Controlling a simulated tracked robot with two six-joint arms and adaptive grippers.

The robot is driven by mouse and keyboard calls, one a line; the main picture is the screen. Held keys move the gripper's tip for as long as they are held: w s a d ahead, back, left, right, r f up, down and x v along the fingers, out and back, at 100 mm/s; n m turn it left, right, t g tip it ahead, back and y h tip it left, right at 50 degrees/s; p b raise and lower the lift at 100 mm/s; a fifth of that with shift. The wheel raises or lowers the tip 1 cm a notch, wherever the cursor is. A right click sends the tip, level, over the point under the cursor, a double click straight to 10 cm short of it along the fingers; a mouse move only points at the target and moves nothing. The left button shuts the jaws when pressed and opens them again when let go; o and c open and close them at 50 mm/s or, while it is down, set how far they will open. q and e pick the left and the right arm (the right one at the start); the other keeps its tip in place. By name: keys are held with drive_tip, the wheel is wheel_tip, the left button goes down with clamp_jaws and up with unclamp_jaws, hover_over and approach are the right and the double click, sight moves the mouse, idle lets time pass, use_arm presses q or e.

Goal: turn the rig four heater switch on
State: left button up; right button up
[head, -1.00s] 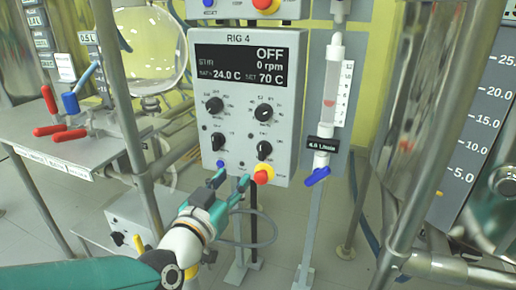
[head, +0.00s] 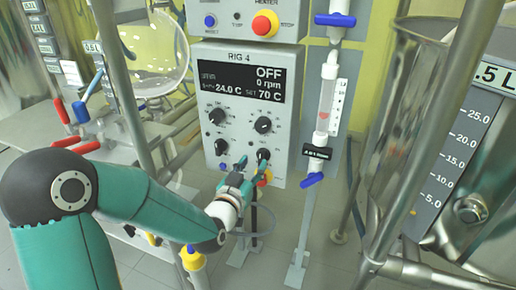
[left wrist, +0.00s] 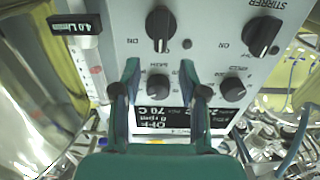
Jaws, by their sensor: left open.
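The rig four control box (head: 240,165) is pale grey, with a display (head: 245,82) reading OFF, 0 rpm, 24.0 C and SET 70 C. Below are two upper dials and two lower black knobs. The lower right knob (head: 262,155) also shows in the left wrist view (left wrist: 160,28), near an ON mark; its heater label cannot be read. The lower left knob (head: 220,147) is marked STIRRER in the left wrist view (left wrist: 262,36). My left gripper (head: 252,162) is open and empty at the lower right knob, its fingers (left wrist: 159,68) apart. My right gripper is not in view.
A flowmeter (head: 325,100) with a blue valve handle (head: 312,180) stands to the right. Steel posts and a glass vessel (head: 150,55) stand to the left.

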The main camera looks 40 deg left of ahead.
sight(260, 154)
use_arm(q)
drive_tip(key=x, duration=0.5)
clamp_jaws()
